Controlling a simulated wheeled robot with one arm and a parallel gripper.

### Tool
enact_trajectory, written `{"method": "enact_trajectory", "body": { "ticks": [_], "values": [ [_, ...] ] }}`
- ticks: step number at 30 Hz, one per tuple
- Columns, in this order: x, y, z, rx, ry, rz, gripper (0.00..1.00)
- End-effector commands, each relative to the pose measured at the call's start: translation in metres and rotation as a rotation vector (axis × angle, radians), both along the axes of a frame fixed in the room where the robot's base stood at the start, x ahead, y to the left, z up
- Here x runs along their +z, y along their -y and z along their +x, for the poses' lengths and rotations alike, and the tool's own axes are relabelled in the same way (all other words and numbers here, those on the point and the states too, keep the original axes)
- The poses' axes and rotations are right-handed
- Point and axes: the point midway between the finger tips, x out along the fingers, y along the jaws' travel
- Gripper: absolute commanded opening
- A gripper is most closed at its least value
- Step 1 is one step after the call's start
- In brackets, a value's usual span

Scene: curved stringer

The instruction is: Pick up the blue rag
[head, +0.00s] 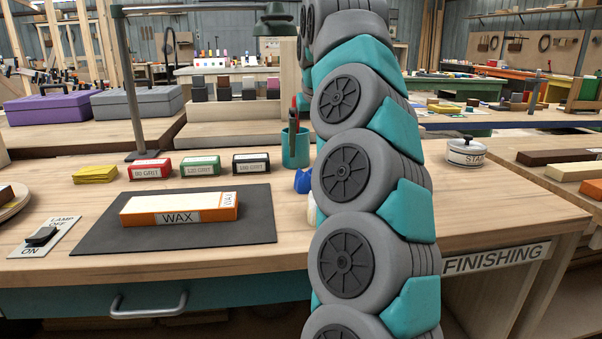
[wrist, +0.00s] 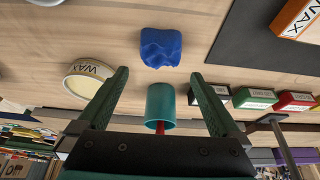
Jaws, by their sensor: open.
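The blue rag (wrist: 160,48) is a crumpled blue lump on the wooden bench top in the wrist view. In the head view only a sliver of the blue rag (head: 302,181) shows at the left edge of my arm, which hides the rest. My gripper (wrist: 160,75) shows in the wrist view with its two dark green fingers spread wide and nothing between the tips. The rag lies beyond the fingertips, roughly centred between them and apart from both. My gripper is hidden in the head view.
A teal cup (head: 295,148) with a red-handled tool stands close behind the rag. A round WAX tin (wrist: 90,76) is beside it. Grit boxes (head: 200,166) and a dark mat (head: 110,229) bearing a WAX block (head: 180,208) lie left.

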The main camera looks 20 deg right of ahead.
Motion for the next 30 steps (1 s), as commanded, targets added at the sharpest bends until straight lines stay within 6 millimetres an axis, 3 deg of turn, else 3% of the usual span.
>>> {"method": "enact_trajectory", "body": {
  "ticks": [13, 22, 30],
  "values": [
    [-0.031, 0.003, 0.012, 0.0, -0.004, 0.002, 1.0],
    [-0.067, 0.007, 0.024, 0.0, -0.004, 0.002, 1.0],
    [-0.073, 0.008, 0.028, -0.001, -0.001, 0.001, 1.0]
  ]
}}
